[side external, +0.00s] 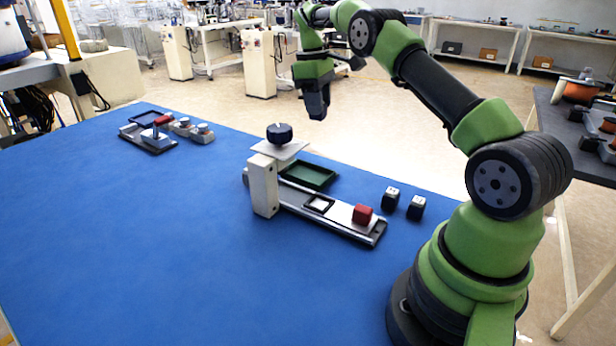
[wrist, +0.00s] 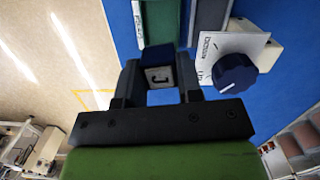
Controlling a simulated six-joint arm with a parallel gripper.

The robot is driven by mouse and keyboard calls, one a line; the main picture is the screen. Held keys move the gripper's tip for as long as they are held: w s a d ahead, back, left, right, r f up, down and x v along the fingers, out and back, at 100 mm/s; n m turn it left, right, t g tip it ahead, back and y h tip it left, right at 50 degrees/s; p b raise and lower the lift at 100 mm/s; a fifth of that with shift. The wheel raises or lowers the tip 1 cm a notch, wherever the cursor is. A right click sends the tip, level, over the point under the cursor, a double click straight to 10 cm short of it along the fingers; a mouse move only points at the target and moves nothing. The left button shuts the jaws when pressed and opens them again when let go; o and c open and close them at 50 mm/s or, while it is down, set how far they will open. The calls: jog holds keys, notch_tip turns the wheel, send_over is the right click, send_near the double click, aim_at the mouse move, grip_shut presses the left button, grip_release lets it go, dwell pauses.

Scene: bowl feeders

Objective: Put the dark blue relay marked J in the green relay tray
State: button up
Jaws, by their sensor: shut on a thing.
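My gripper (wrist: 160,80) is shut on the dark blue relay marked J (wrist: 160,77); its pale top face with the letter shows between the fingers in the wrist view. In the side view my gripper (side external: 317,112) is raised above the bench, behind the green relay tray, and the relay cannot be told apart from the dark fingers. The green relay tray (side external: 308,175) lies on the blue mat behind the rail fixture and looks empty. Part of it (wrist: 162,22) shows in the wrist view just beyond the relay, with a white label beside it.
A white post with a plate and dark blue knob (side external: 279,133) stands by the tray. A rail (side external: 335,217) carries a red block (side external: 362,214). Two dark relays (side external: 390,198) (side external: 416,207) stand to the right. The front mat is clear.

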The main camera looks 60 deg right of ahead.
aim_at(319, 180)
jog(key=shift+d+f+m, duration=0.1)
jog(key=shift+d+m, duration=0.15)
jog(key=shift+m, duration=0.55)
notch_tip(319, 180, down, 16)
jog(key=shift+f, duration=0.15)
jog(key=shift+f, duration=0.15)
jog(key=o, duration=1)
